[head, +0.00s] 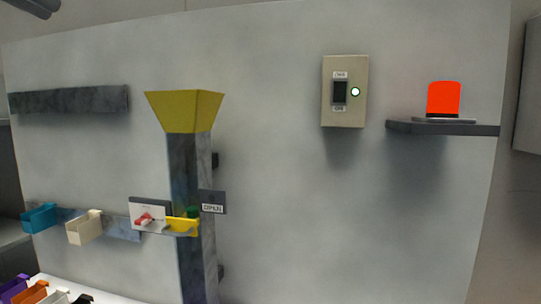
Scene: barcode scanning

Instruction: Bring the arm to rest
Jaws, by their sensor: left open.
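I see neither of my grippers in the head view, and no part of my arms shows clearly. The view faces a large grey wall panel (275,190). A beige switch box (345,113) with a dark switch and a lit green lamp is mounted on it. A yellow funnel (185,110) sits on top of a dark grey upright column (185,170).
A red beacon (443,98) stands on a dark shelf (450,129) at right. An empty grey shelf (70,100) is at upper left. Teal (39,218) and cream (85,228) bins hang lower left. Several coloured items, including an orange one (30,293), lie at bottom left.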

